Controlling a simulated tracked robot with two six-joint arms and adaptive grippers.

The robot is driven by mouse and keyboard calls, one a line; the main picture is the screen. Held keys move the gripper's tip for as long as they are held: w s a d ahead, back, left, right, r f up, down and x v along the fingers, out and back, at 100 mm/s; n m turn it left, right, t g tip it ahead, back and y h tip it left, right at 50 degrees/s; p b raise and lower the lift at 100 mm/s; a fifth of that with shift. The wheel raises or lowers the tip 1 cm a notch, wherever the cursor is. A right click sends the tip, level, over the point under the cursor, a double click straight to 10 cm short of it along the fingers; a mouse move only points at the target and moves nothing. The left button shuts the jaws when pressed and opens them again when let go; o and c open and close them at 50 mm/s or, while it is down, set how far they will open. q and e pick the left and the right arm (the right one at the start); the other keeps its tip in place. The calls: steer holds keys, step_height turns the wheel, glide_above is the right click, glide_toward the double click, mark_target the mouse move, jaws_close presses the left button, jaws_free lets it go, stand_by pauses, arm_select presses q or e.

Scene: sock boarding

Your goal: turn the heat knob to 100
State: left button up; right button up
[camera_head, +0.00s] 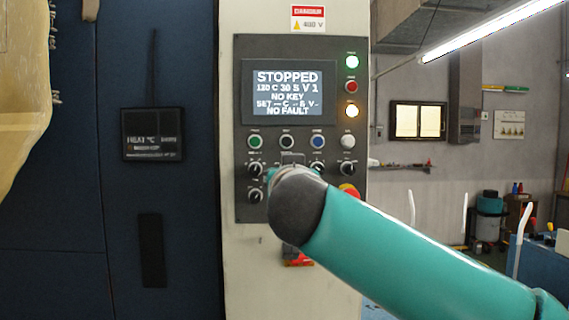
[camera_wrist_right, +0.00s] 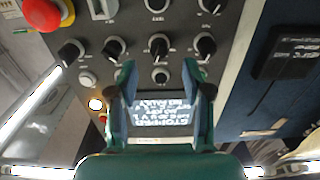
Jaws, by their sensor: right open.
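The grey control panel (camera_head: 243,100) carries rows of buttons and black knobs; I cannot read which one is the heat knob. One black knob (camera_head: 254,168) sits at the panel's left, with another knob (camera_head: 254,196) below it. My right arm covers the lower middle of the panel in the head view. In the right wrist view my right gripper (camera_wrist_right: 155,65) is open, its fingers spread over the panel. A knob (camera_wrist_right: 158,45) shows between the fingertips, and another knob (camera_wrist_right: 205,45) is by the right finger. The gripper holds nothing. My left gripper is out of view.
The screen (camera_head: 288,91) reads STOPPED, 120 C, NO KEY and NO FAULT. A red emergency button (camera_wrist_right: 42,12) is at the upper left in the wrist view. A dark HEAT °C plate (camera_head: 153,134) is left of the panel. A cream object (camera_head: 20,80) hangs at far left.

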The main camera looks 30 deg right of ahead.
steer(key=p+x, duration=0.1)
steer(key=x, duration=0.4)
steer(key=shift+w+d+p, duration=0.15)
steer(key=shift+w+p, duration=0.05)
steer(key=shift+p, duration=0.2)
